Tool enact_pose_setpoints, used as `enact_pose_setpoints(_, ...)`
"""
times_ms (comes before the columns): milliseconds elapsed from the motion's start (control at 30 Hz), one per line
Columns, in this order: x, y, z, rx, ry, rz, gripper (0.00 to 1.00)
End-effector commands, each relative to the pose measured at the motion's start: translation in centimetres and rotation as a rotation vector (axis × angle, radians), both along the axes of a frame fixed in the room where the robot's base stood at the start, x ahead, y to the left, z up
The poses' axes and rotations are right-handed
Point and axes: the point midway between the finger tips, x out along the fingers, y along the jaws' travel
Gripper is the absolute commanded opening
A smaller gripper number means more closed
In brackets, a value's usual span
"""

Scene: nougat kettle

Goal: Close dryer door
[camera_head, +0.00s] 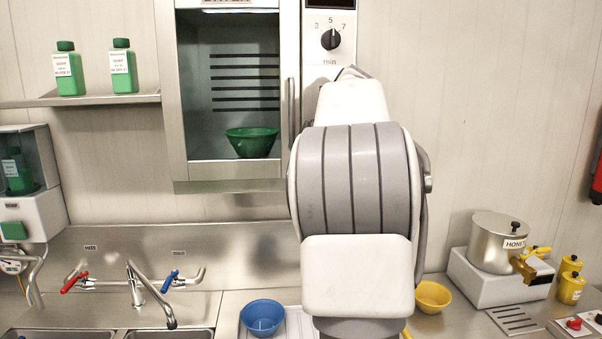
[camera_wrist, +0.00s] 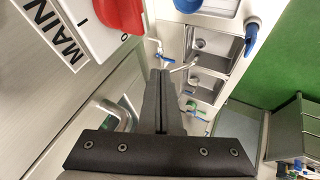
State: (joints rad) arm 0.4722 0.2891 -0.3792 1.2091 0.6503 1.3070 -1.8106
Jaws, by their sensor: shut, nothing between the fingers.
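The dryer (camera_head: 230,187) is a steel wall cabinet at the top centre of the head view, its sign cut off by the frame edge. A green bowl (camera_head: 251,142) stands inside, in front of a slotted back wall. A vertical bar handle (camera_head: 291,110) is at its right edge. The door looks flush or nearly flush, but I cannot tell whether a gap remains. My gripper (camera_wrist: 161,76) is shut and empty in the wrist view; my arm hides it in the head view. A metal handle (camera_wrist: 118,112) shows left of the fingers there; I cannot tell whose it is.
A control panel with a black dial (camera_head: 330,39) adjoins the dryer. Below are a blue bowl (camera_head: 262,317), a tap (camera_head: 137,285) and sinks. A honey kettle (camera_head: 497,243) and yellow bowl (camera_head: 432,296) stand right. A red switch (camera_wrist: 118,14) is near my gripper.

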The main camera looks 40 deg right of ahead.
Motion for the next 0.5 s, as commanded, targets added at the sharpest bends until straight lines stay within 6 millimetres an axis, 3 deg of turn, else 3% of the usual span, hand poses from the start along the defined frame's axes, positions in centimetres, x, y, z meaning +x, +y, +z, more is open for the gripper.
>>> enact_pose_setpoints(133, -0.2, 0.5, 0.3, -0.002, -0.002, 0.0, 0.0)
enact_pose_setpoints(300, -2.9, 0.0, 3.9, -0.004, -0.001, -0.002, 0.0)
enact_pose_setpoints(500, -5.0, -0.2, 6.8, -0.001, 0.001, -0.002, 0.0)
